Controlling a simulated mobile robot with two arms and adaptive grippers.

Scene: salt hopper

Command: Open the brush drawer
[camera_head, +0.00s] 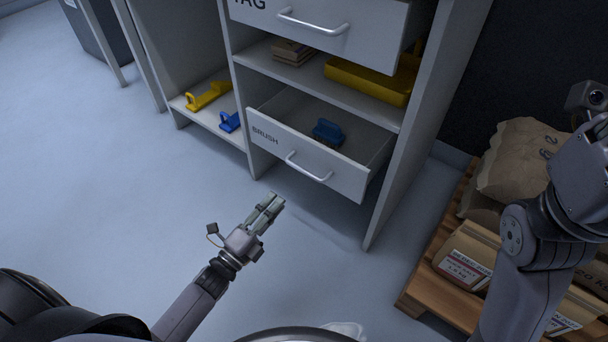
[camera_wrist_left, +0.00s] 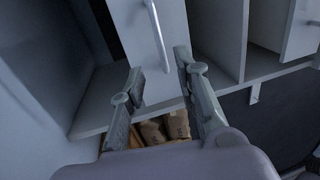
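The brush drawer (camera_head: 262,134), a grey drawer marked BRUSH, sits low in the cabinet and is pulled out. Its inside shows, with a blue brush (camera_head: 328,132) in it. Its bar handle (camera_head: 308,168) is free, with no gripper on it. My left gripper (camera_head: 275,200) is in front of and below the drawer, apart from the handle. In the left wrist view its two fingers (camera_wrist_left: 158,68) stand apart with nothing between them. A bar handle on a pale panel (camera_wrist_left: 158,35) shows just beyond them. My right arm is at the right edge; its fingers are out of view.
An upper drawer (camera_head: 340,30) above also stands out. A shelf between holds a yellow case (camera_head: 370,80). Yellow (camera_head: 208,96) and blue (camera_head: 230,122) tools lie in the left bay. A pallet (camera_head: 413,292) with sacks and boxes stands at right. The floor in front is clear.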

